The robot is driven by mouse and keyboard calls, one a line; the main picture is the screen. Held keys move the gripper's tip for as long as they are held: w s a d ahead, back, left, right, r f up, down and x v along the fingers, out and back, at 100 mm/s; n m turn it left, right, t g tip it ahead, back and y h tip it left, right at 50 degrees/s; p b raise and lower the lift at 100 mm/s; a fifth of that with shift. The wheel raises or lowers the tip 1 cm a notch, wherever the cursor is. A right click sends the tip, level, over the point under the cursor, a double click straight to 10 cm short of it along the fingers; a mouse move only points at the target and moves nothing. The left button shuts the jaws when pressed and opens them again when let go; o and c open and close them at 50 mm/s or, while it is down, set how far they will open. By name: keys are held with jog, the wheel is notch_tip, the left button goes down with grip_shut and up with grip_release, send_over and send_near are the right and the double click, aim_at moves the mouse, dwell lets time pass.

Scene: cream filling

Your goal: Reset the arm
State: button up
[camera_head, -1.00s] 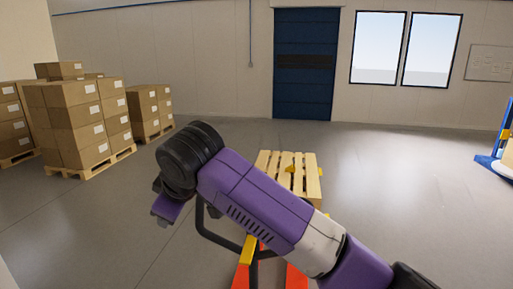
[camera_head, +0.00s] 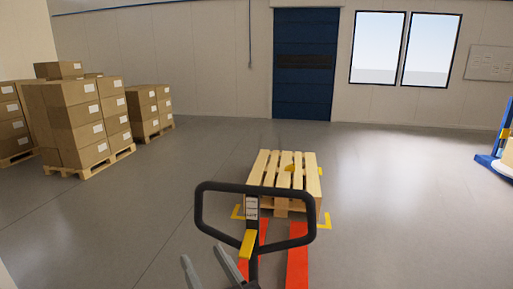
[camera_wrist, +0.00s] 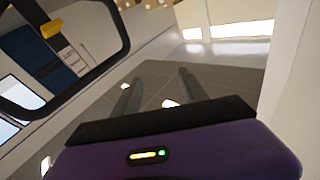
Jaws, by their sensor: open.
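My gripper (camera_head: 203,253) shows at the bottom of the head view as two grey fingers, apart and empty. The wrist view also shows my gripper (camera_wrist: 158,76), with nothing between its fingers. The rest of my arm is out of the head view. The black handle loop of a pallet jack (camera_head: 313,213) stands just right of and beyond my fingers. The handle (camera_wrist: 124,30) also shows at the upper left of the wrist view, close to the camera.
The jack's red forks (camera_head: 297,268) point toward a wooden pallet (camera_head: 268,165) inside yellow floor marks. Stacked cartons (camera_head: 75,125) on pallets stand at the left. A blue door (camera_head: 305,95) is in the back wall. The floor around the pallet is clear.

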jog(key=s+d+f+m+t+h+b, duration=0.1)
jog(key=s+d+f+m+t+h, duration=0.1)
jog(key=s+d+f+h, duration=0.3)
jog(key=s+d+f+m+t, duration=0.1)
jog(key=s+d+f+m, duration=0.1)
jog(key=s+d, duration=0.35)
jog(key=s+d+f+g+h+b, duration=0.1)
jog(key=s+d+f, duration=0.3)
jog(key=s, duration=0.5)
jog(key=s+d+f+g+h+b, duration=0.1)
jog(key=s+d+f+g+h, duration=0.1)
jog(key=s+d, duration=0.6)
jog(key=s+d+f+m+g+h+b, duration=0.1)
jog(key=s+d+f+h, duration=0.2)
jog(key=s+d+f, duration=0.3)
jog(key=s+d, duration=0.1)
jog(key=s, duration=0.3)
jog(key=shift+f+g, duration=0.15)
jog(key=shift+g, duration=0.25)
